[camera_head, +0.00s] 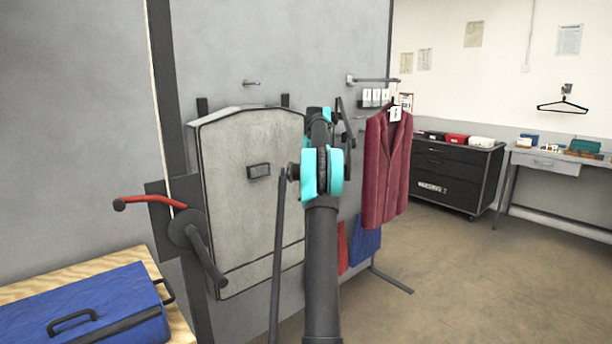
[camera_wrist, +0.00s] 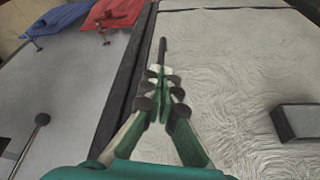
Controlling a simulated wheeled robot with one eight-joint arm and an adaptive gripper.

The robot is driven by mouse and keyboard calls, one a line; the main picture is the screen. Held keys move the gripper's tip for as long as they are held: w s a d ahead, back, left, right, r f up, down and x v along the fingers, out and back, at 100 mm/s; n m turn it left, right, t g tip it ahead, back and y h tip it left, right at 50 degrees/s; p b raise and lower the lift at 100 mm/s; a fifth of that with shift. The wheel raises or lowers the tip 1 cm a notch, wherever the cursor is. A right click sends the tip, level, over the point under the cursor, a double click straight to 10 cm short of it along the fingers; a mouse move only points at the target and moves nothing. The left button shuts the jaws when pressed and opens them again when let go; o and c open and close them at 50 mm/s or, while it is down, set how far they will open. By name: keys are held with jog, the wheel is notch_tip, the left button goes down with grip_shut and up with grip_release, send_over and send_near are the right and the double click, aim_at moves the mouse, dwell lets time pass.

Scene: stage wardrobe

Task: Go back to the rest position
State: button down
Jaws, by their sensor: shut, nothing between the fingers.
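My gripper (camera_wrist: 162,75) shows in the wrist view with its green and black fingers closed together and nothing between them. It points along the edge of a pale, fur-textured panel with a dark rim, and I cannot tell whether it touches the rim. In the head view my dark arm with teal joints rises in the middle, in front of the grey panel case (camera_head: 240,220); the fingertips are hard to make out there. The panel's dark handle block (camera_wrist: 298,121) lies to the right of the fingers.
A maroon jacket (camera_head: 386,165) hangs on a rail right of my arm. A red-handled lever (camera_head: 150,202) juts out at left, above a blue case (camera_head: 85,310) on a wooden top. A black drawer cabinet (camera_head: 455,175) stands at the back. Floor at right is clear.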

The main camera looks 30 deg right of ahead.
jog(key=s+a+f, duration=0.3)
jog(key=s+a, duration=0.6)
jog(key=a, duration=0.3)
jog(key=s+a+f, duration=0.3)
jog(key=s+a, duration=0.6)
jog(key=a, duration=0.3)
jog(key=s+a+f, duration=0.4)
jog(key=s+f, duration=0.2)
jog(key=s, duration=0.5)
jog(key=s+a+f, duration=0.5)
jog(key=s+f, duration=0.2)
jog(key=s, duration=0.5)
jog(key=s+a+f, duration=0.4)
jog(key=s+f, duration=0.2)
jog(key=s, duration=0.6)
jog(key=shift+a+f+n, duration=0.3)
jog(key=shift+a+f, duration=0.05)
jog(key=shift+a, duration=0.05)
